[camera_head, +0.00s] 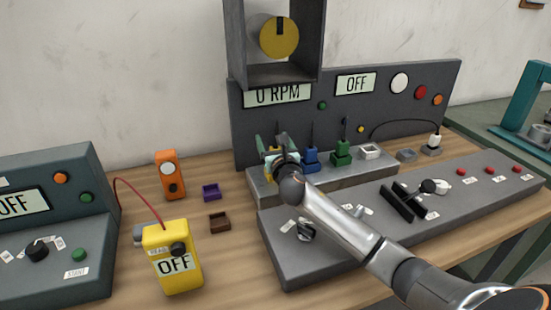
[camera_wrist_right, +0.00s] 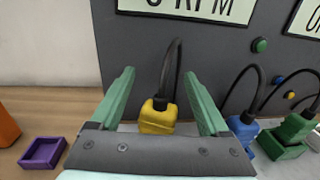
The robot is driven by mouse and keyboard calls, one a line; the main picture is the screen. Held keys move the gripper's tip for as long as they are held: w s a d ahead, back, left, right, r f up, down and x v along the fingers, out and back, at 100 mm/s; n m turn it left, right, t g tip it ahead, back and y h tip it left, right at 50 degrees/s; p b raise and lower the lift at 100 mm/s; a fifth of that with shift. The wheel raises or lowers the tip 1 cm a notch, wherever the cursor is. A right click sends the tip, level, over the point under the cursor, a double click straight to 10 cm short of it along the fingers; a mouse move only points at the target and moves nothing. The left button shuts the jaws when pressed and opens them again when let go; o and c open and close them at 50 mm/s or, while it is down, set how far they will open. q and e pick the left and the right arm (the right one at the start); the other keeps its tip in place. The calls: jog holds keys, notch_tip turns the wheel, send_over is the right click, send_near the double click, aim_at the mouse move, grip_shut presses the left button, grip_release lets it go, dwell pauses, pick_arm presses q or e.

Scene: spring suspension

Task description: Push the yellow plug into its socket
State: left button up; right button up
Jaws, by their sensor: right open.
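The yellow plug (camera_wrist_right: 157,118) stands upright in the right wrist view, with a black cord rising from its top. My right gripper (camera_wrist_right: 158,78) is open, with one green finger on each side of the plug and a visible gap to each. In the head view my right gripper (camera_head: 271,145) is over the left end of the grey socket block (camera_head: 330,189) and hides most of the plug. The yellow socket is hidden, so I cannot tell how deep the plug sits. My left gripper is not in view.
A blue plug (camera_head: 311,158) and a green plug (camera_head: 342,152) stand to the right on the block, with cords behind. A grey control console (camera_head: 275,250) lies in front. A purple tray (camera_head: 211,191), a brown tray (camera_head: 220,222) and a yellow meter (camera_head: 180,275) stand left.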

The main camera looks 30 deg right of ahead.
jog(key=shift+c, duration=0.3)
grip_shut()
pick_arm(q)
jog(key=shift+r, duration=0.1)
pick_arm(e)
jog(key=shift+r, duration=0.1)
